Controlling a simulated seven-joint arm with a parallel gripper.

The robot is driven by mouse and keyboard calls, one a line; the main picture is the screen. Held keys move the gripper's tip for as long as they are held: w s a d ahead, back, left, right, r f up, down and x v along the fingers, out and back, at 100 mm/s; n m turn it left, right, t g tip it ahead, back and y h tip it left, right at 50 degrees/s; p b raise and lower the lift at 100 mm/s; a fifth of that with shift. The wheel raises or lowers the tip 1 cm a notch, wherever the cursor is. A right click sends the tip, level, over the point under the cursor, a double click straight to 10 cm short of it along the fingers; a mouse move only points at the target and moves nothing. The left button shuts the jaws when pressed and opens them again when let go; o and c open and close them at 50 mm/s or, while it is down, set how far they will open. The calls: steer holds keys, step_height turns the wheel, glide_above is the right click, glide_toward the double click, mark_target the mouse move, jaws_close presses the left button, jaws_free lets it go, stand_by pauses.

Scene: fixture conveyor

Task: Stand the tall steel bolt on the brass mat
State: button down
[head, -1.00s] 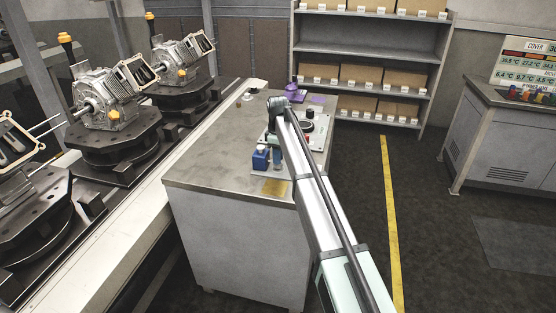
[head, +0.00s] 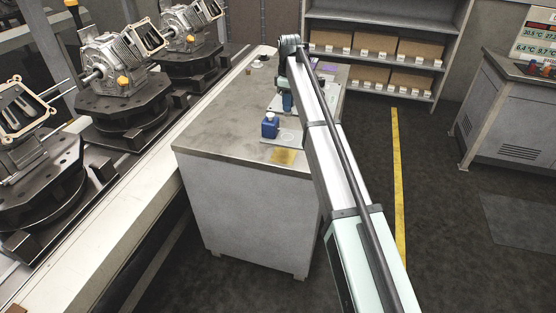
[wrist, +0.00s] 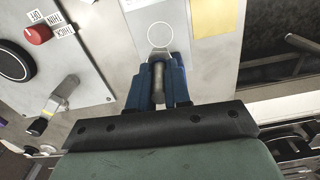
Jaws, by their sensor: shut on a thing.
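My gripper (wrist: 156,85) is shut on a grey steel bolt (wrist: 158,88), which shows between the blue fingers in the wrist view. In the head view my arm hides most of the gripper (head: 287,103), and I cannot make out the bolt there. The brass mat (head: 284,157) is a flat yellowish square near the front edge of the steel bench. It also shows in the wrist view (wrist: 213,18), up and right of the fingers, bare where visible. The gripper is above the bench, apart from the mat.
A blue bottle (head: 270,126) stands on the bench beside a light plate (head: 287,136), close to the mat. A control panel with a red knob (wrist: 38,34) lies left in the wrist view. The bench top (head: 225,125) is clear at left. Machine units on a conveyor (head: 120,70) stand further left.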

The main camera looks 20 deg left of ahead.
stand_by(0.5)
glide_above(283, 156)
step_height(283, 156, down, 3)
steer(key=shift+w+r, duration=0.15)
steer(key=shift+r, duration=0.05)
steer(key=shift+f, duration=0.1)
steer(key=shift+f, duration=3.35)
steer(key=shift+f, duration=0.55)
steer(key=c, duration=1)
jaws_free()
